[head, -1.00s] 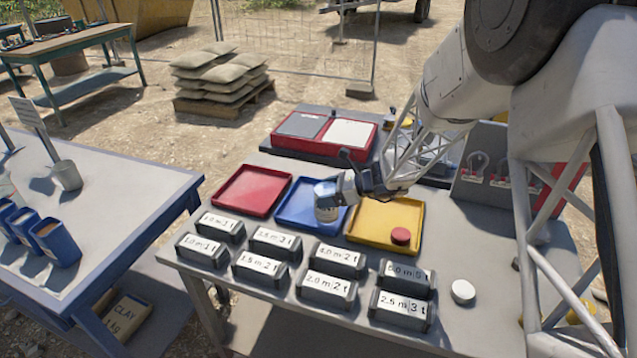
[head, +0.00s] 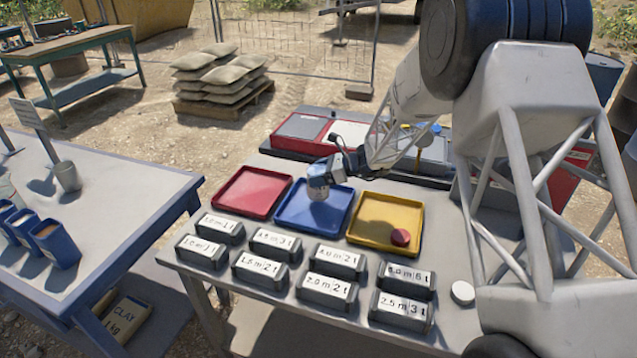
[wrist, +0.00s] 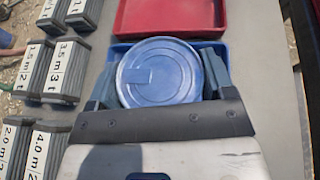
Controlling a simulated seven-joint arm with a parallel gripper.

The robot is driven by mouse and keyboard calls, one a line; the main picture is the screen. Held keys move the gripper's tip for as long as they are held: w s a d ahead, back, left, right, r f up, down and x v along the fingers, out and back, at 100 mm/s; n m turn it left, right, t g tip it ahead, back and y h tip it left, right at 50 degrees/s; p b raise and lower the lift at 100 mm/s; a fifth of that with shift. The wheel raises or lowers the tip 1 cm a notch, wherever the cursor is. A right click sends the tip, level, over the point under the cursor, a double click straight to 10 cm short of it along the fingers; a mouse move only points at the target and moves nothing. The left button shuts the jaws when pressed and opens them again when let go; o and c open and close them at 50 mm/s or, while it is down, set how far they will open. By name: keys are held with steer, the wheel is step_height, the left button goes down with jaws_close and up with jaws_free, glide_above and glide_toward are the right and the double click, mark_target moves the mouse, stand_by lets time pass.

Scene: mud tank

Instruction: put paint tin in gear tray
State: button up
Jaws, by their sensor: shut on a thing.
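The paint tin (head: 317,191) is a small pale can with a blue band and a round blue lid. My gripper (head: 322,179) is shut on it and holds it upright over the back part of the blue tray (head: 291,222). How high it hangs is hard to judge. In the wrist view the tin's lid (wrist: 160,75) lies between the two fingers, with the blue tray's rim (wrist: 120,47) behind it. A red tray (head: 252,191) is to the left and a yellow tray (head: 372,239) to the right. No label shows which is the gear tray.
A red round thing (head: 400,237) lies in the yellow tray. Several grey labelled blocks (head: 327,291) stand in front of the trays. A white disc (head: 462,292) lies at the right. A red case (head: 290,143) with grey and white panels sits behind.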

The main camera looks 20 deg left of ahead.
stand_by(0.4)
steer(key=shift+f, duration=1.7)
steer(key=shift+f, duration=0.1)
steer(key=o, duration=1.3)
steer(key=shift+c, duration=0.2)
steer(key=v, duration=1.2)
